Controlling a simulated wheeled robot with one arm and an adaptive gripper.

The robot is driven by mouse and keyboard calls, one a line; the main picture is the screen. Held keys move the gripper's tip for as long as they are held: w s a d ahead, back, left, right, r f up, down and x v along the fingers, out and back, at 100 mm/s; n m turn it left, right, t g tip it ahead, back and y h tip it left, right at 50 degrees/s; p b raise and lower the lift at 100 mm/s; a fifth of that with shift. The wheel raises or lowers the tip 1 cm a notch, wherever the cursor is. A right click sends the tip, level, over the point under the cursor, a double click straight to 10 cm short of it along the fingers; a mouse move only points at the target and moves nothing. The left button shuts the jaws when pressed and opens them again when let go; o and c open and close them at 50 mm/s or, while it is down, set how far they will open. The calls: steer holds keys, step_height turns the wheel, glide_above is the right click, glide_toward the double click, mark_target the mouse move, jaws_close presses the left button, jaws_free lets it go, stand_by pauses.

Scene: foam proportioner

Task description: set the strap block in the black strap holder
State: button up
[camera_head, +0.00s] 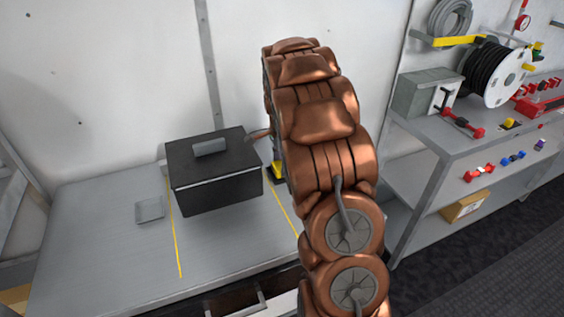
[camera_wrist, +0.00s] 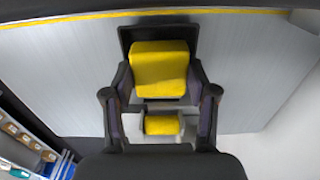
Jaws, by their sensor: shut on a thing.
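The yellow strap block (camera_wrist: 159,68) sits between the fingertips of my gripper (camera_wrist: 159,82) in the wrist view, and the gripper is shut on it. The black strap holder (camera_wrist: 158,33) shows as a dark rim behind and beside the block. The block overlaps the holder in this view; whether it is fully seated or just above it, I cannot tell. A second yellow piece (camera_wrist: 161,125) shows nearer my palm, between the fingers. In the head view my arm hides the gripper; a bit of yellow (camera_head: 278,169) shows at its left edge.
A black box with a grey handle (camera_head: 215,180) stands on the grey bench, left of my arm. A small grey tray (camera_head: 149,210) lies farther left. Yellow lines (camera_head: 175,235) mark the bench. A shelf with a cable reel (camera_head: 495,75) is at right. The bench's front left is clear.

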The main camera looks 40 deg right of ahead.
steer(key=shift+f, duration=0.35)
steer(key=shift+f, duration=0.35)
steer(key=o, duration=1.2)
step_height(320, 180, up, 13)
steer(key=b, duration=0.2)
steer(key=shift+f+b, duration=0.1)
steer(key=shift+b, duration=0.2)
